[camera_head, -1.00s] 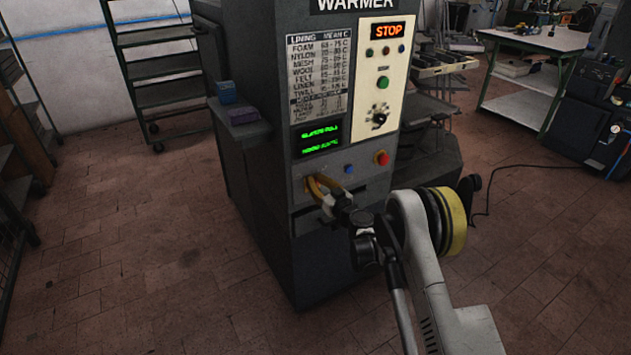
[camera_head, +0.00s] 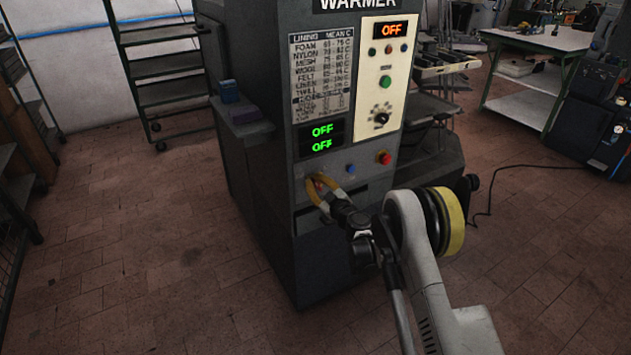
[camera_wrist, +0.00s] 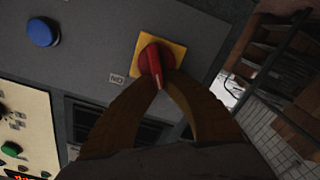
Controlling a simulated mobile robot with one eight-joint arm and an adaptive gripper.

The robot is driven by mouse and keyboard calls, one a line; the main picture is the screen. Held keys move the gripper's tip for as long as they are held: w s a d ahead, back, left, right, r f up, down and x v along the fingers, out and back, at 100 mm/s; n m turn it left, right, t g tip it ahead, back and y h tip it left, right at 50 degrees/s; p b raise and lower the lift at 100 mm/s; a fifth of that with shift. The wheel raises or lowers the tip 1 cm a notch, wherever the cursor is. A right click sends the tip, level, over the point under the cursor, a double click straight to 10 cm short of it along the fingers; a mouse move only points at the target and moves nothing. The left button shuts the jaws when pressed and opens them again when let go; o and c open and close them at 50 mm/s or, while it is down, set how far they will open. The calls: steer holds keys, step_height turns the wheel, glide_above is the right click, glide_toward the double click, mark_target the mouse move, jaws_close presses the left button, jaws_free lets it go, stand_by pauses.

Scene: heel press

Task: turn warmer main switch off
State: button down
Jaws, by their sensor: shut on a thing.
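The warmer (camera_head: 250,205) is a dark grey cabinet with a cream control strip. Its upper display (camera_head: 391,30) reads OFF in orange, and the green display (camera_head: 321,138) reads OFF on both lines. The main switch is a red handle (camera_wrist: 154,66) on a yellow square plate (camera_wrist: 176,49) in the wrist view. My gripper (camera_wrist: 160,84) is shut on the red handle, with one brown finger on each side of it. In the head view my gripper (camera_head: 323,187) is at the lower left of the front panel and mostly hides the switch.
A blue button (camera_head: 350,169) and a red button (camera_head: 384,157) sit right of the switch. A slot lies below them. Blue and purple blocks (camera_head: 231,91) rest on the left side shelf. A green-framed table (camera_head: 540,38) stands at back right.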

steer(key=shift+s+a+f+n, duration=0.1)
steer(key=shift+a+n, duration=0.05)
steer(key=shift+n, duration=0.6)
steer(key=shift+s+a+f+n, duration=0.1)
steer(key=shift+n, duration=0.65)
steer(key=c, duration=1.5)
jaws_free()
steer(key=shift+w, duration=0.1)
steer(key=v, duration=1.2)
